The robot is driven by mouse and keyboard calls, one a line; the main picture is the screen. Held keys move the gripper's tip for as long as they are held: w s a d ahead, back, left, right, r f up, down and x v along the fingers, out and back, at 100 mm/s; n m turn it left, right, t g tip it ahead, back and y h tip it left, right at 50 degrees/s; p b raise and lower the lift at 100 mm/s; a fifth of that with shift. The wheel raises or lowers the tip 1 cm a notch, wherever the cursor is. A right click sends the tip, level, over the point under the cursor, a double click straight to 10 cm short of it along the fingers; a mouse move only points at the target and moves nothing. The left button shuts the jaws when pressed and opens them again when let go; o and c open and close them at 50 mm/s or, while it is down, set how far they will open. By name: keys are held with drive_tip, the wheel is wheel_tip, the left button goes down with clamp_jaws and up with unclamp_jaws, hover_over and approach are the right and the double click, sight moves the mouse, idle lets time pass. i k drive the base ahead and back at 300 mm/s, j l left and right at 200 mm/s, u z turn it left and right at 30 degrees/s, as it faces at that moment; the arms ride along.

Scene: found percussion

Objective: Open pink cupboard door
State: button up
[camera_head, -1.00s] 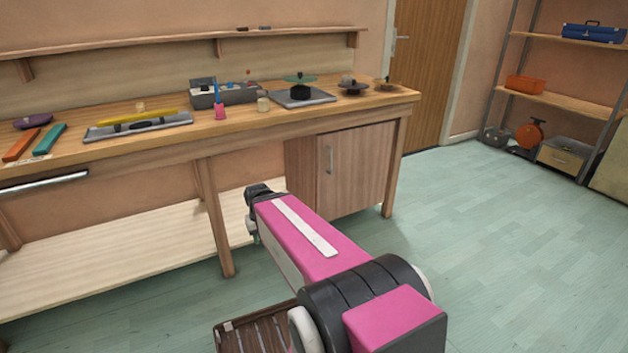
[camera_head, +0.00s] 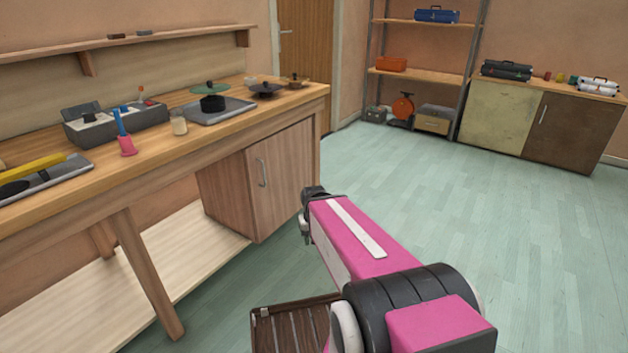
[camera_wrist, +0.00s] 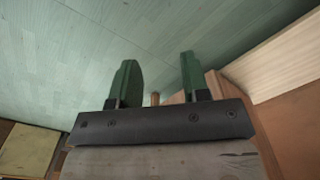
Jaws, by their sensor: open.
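A pinkish wooden cupboard door (camera_head: 287,165) with a vertical metal handle (camera_head: 262,173) is under the right end of the workbench in the head view. The door looks shut. My gripper (camera_head: 306,224) is at the end of my pink arm, just right of the door's lower edge in the picture and apart from the handle. In the wrist view, its two green fingers (camera_wrist: 158,78) stand apart with nothing held between them. The handle cannot be made out in the wrist view.
A bench leg (camera_head: 145,270) stands left of the cupboard. A cabinet with a yellowish door (camera_head: 497,115) and brown door (camera_head: 572,130) is far right. Open floor (camera_head: 450,200) lies between.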

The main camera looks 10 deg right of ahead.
sight(277, 166)
drive_tip(key=i+j+z, duration=0.3)
drive_tip(key=j, duration=0.35)
drive_tip(key=i+j+z, duration=0.15)
drive_tip(key=j, duration=0.25)
drive_tip(key=i+j+z, duration=0.15)
drive_tip(key=j, duration=0.25)
drive_tip(key=j+u, duration=0.2)
drive_tip(key=l, duration=0.1)
